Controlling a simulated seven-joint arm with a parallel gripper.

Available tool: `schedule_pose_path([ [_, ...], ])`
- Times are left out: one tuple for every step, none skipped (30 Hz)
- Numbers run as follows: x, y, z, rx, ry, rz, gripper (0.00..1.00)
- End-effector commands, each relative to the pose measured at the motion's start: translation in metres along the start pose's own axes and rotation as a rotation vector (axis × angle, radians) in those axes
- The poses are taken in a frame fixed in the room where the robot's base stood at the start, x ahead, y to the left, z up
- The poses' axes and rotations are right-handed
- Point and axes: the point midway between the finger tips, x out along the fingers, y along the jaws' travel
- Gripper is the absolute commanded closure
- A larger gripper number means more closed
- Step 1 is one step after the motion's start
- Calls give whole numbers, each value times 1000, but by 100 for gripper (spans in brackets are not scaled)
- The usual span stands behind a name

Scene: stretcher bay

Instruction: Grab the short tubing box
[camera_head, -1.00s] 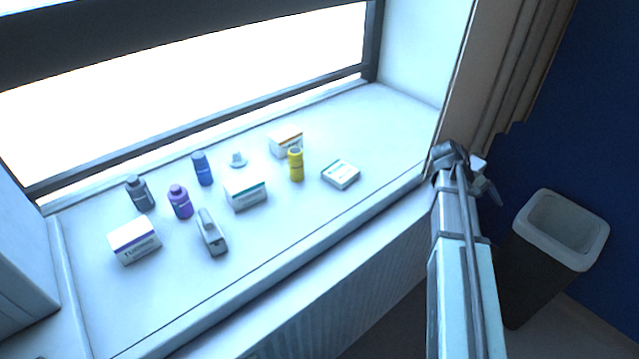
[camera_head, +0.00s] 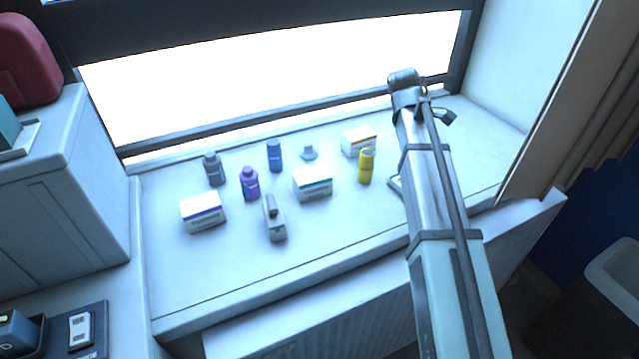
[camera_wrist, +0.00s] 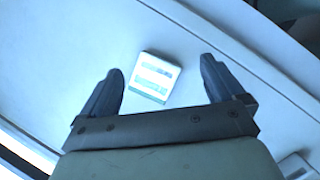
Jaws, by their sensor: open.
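A short, flat white box with a teal edge, which looks like the short tubing box (camera_wrist: 153,78), lies on the white window sill. In the wrist view it lies beyond and between the fingertips of my open gripper (camera_wrist: 162,70), with no contact visible. In the head view my arm hides most of the short tubing box; only its left edge (camera_head: 395,184) shows. A taller white box with a teal stripe (camera_head: 313,186) stands at mid-sill. A purple-striped box (camera_head: 203,213) is at the left, and an orange-striped box (camera_head: 358,141) is at the back.
A yellow bottle (camera_head: 366,167) stands just left of my arm. Blue (camera_head: 275,156), purple (camera_head: 250,184) and grey (camera_head: 214,169) bottles, a grey clip-like device (camera_head: 274,218) and a small white piece (camera_head: 309,153) share the sill (camera_head: 215,285). The front sill is clear.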

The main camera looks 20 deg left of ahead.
Motion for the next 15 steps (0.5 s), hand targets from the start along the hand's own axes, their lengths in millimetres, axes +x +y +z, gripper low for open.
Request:
schedule_pose_path([
  [-16, -4, -28, -81, 40, 10, 4],
  [-24, -7, -44, -128, 65, 14, 4],
  [-34, -13, -63, -191, 97, 21, 4],
  [-42, -17, -77, -238, 120, 25, 4],
  [-51, -22, -92, -286, 143, 31, 4],
  [-62, -30, -111, -349, 174, 37, 4],
  [-70, -35, -124, -396, 197, 42, 4],
  [-78, -42, -138, -441, 219, 47, 4],
  [-88, -50, -154, -498, 247, 53, 4],
  [-95, -56, -166, -540, 266, 58, 4],
  [-102, -62, -176, -579, 284, 63, 4],
  [-111, -70, -189, -626, 307, 69, 4],
  [-117, -75, -197, -658, 322, 73, 4],
  [-122, -81, -205, -688, 337, 77, 4],
  [-128, -87, -214, -722, 353, 82, 4],
])
